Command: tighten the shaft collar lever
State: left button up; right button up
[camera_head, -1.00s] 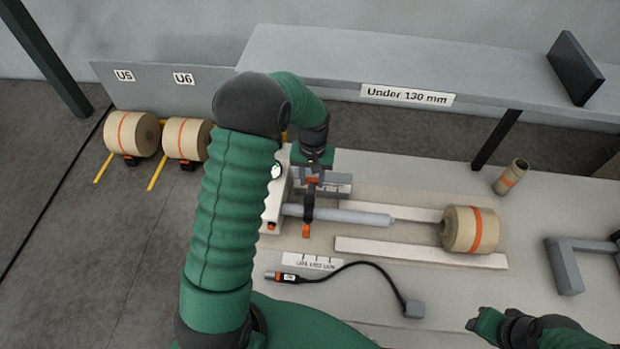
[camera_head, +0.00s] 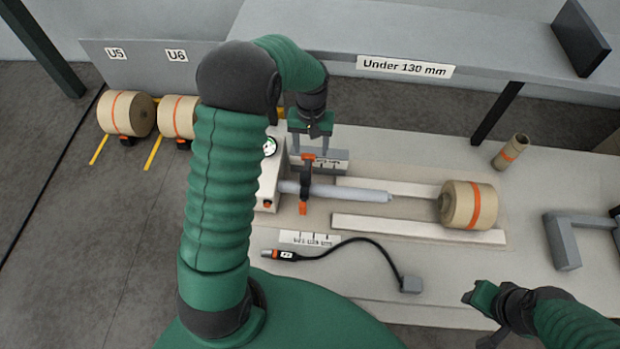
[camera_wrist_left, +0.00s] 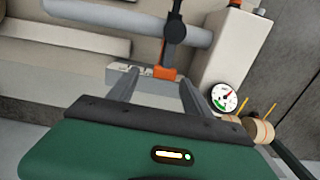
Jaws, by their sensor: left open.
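The shaft collar (camera_head: 306,182) is a dark ring around the grey shaft (camera_head: 350,192), near the white housing. An orange lever tab (camera_head: 308,157) shows at its far side and an orange end (camera_head: 303,208) at its near side. My left gripper (camera_head: 310,152) is open, with its two grey fingers reaching down at the far side of the collar. In the left wrist view the orange tab (camera_wrist_left: 165,72) appears between the fingertips (camera_wrist_left: 158,77); contact cannot be told. My right gripper (camera_head: 478,297) is at lower right, away from the shaft; its jaws are unclear.
A white housing with a gauge (camera_head: 269,147) stands left of the collar. A kraft roll (camera_head: 468,205) sits at the shaft's right. A corded tool (camera_head: 285,255) lies in front. The "Under 130 mm" shelf (camera_head: 450,45) runs behind. A grey bracket (camera_head: 562,240) stands right.

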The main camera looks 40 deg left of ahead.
pick_arm(q)
jog(key=s+d+r+b, duration=0.2)
jog(key=s+d+b, duration=0.1)
jog(key=s+d, duration=0.6)
jog(key=s, duration=0.4)
jog(key=shift+s, duration=0.2)
